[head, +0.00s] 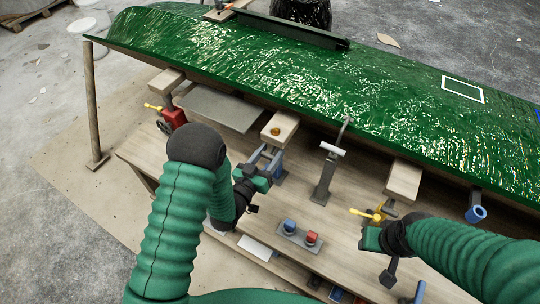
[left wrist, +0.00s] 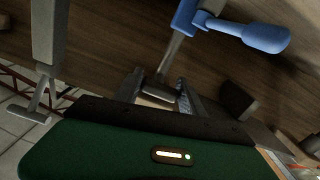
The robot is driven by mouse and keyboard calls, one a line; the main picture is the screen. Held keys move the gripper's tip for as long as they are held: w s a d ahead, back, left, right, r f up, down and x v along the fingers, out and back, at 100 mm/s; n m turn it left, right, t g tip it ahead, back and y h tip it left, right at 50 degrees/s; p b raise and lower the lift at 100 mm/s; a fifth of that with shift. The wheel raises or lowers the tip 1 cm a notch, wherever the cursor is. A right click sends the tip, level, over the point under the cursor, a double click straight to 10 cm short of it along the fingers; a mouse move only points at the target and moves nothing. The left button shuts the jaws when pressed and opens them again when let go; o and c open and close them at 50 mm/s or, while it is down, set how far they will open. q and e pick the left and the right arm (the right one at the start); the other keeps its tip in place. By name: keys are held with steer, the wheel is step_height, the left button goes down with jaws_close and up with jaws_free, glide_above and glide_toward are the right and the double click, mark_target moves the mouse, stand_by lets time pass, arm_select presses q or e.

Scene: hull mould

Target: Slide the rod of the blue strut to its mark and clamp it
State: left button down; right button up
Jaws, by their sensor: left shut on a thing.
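The blue strut (left wrist: 190,18) shows in the left wrist view, with a blue collar and a blue lever (left wrist: 250,35) sticking out to the right. Its grey rod (left wrist: 173,58) runs from the collar to my left gripper (left wrist: 160,92). The left gripper's fingers are shut on the end of this rod. In the head view my left gripper (head: 265,166) is at the strut, below a wooden pad (head: 280,128) under the hull's edge, and hides much of the strut. My right gripper (head: 370,238) is at the right, near a yellow lever (head: 363,214); its fingers are not clear. I cannot make out a mark on the rod.
The green hull mould (head: 250,60) overhangs the wooden bench (head: 250,215). A red strut (head: 174,118) stands left, a grey post (head: 325,180) to the right of the left gripper. A small plate with blue and red knobs (head: 300,237) lies in front. A blue tube end (head: 476,214) is far right.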

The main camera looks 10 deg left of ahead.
arm_select(q)
steer(key=shift+w+r, duration=0.1)
steer(key=shift+r, duration=0.2)
arm_select(e)
steer(key=shift+w+r, duration=0.1)
steer(key=shift+r, duration=0.05)
arm_select(q)
steer(key=shift+r, duration=0.1)
steer(key=c, duration=1)
jaws_free()
steer(key=o, duration=0.3)
